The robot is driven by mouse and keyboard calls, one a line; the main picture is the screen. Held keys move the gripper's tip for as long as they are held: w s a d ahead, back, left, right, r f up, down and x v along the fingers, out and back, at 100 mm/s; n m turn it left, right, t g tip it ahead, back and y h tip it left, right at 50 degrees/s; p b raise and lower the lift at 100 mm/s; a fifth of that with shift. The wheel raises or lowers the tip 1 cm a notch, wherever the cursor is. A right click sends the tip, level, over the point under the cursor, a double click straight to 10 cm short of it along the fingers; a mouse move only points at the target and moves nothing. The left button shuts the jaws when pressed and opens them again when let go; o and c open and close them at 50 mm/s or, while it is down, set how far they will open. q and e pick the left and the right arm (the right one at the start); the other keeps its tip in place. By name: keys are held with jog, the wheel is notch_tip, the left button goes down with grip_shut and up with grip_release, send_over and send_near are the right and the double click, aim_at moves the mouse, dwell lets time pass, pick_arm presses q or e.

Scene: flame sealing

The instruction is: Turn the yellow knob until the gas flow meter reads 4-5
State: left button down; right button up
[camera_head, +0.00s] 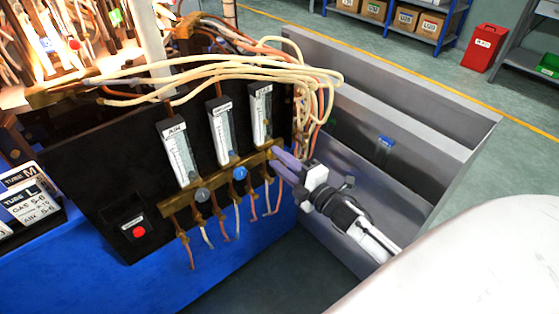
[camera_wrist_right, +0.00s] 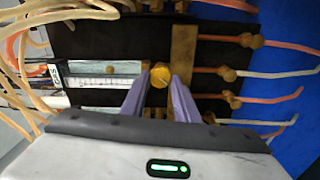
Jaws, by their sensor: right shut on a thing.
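A black panel (camera_head: 110,200) carries three flow meters: the air meter (camera_head: 180,155) at left, a middle meter (camera_head: 224,133), and the gas meter (camera_head: 261,115) at right. A grey knob (camera_head: 202,195) and a blue knob (camera_head: 240,173) sit below the first two. My right gripper (camera_head: 276,155) reaches the panel below the right meter and hides the knob there. In the right wrist view, the yellow knob (camera_wrist_right: 160,76) sits between the purple fingertips of my right gripper (camera_wrist_right: 160,82), which are shut on it. The meter readings are too small to read. My left gripper is not in view.
Cream and orange hoses (camera_head: 220,75) loop over the panel top and down its right side. A red button (camera_head: 139,232) is at lower left.

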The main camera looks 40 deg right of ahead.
jog(key=o, duration=1.1)
jog(key=shift+c, duration=0.2)
jog(key=s, duration=1)
jog(key=shift+s+d, duration=0.2)
jog(key=shift+d, duration=0.15)
jog(key=s+a+f+m+g, duration=0.4)
jog(key=s+a+f+m, duration=0.3)
jog(key=a, duration=0.3)
jog(key=s+a+f+m+g+y, duration=0.1)
jog(key=s+a+f+m+g, duration=0.4)
jog(key=s+a+f+m, duration=0.3)
jog(key=shift+s+a, duration=0.3)
jog(key=shift+a, duration=0.85)
jog(key=shift+r, duration=0.1)
